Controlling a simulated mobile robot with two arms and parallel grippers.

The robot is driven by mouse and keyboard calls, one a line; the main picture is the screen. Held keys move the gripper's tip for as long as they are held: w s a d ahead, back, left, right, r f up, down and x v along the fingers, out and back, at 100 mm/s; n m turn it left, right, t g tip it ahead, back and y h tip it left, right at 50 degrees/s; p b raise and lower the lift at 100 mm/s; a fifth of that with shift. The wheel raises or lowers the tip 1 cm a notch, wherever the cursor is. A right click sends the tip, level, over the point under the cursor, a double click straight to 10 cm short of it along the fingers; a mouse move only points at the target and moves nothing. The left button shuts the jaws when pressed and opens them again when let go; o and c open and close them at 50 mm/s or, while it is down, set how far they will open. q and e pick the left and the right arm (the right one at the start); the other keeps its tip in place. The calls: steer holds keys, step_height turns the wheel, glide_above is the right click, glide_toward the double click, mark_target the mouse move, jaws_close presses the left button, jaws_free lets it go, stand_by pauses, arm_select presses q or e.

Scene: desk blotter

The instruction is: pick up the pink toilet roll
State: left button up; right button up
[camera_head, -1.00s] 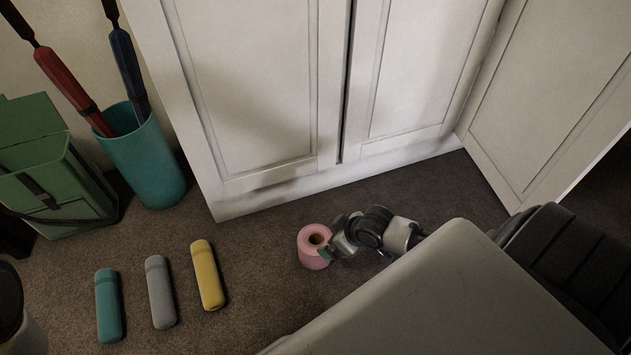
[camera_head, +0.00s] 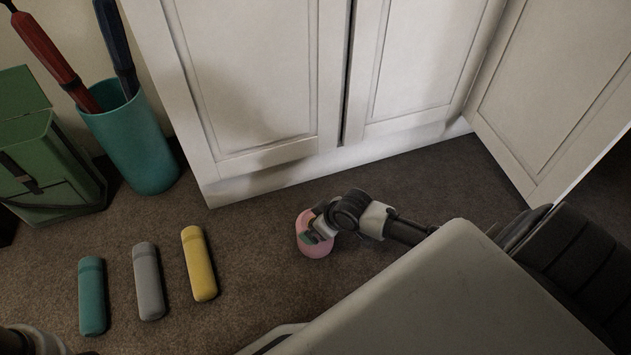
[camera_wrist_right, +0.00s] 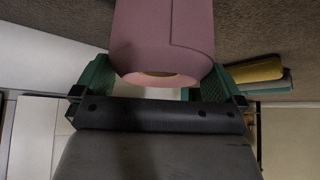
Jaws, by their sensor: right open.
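The pink toilet roll (camera_head: 315,247) stands on the carpet in front of the white cabinet in the head view. My right gripper (camera_head: 318,233) is over the top of it, hiding part of the roll. In the right wrist view the roll (camera_wrist_right: 163,40) has its open end facing the palm. The green fingers of my right gripper (camera_wrist_right: 158,88) are open, one on each side of the roll's near end. I cannot tell whether either finger touches it. My left gripper is not in view.
Teal (camera_head: 92,295), grey (camera_head: 148,281) and yellow (camera_head: 199,263) cases lie on the carpet to the left. A teal bin (camera_head: 137,145) with umbrellas and a green box (camera_head: 45,165) stand further left. The white cabinet (camera_head: 260,85) bounds the back.

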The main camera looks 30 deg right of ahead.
steer(key=shift+b+x, duration=0.45)
steer(key=shift+x, duration=0.65)
steer(key=shift+s, duration=0.1)
steer(key=shift+c, duration=0.3)
steer(key=c, duration=0.5)
steer(key=shift+r, duration=0.15)
steer(key=shift+c, duration=0.2)
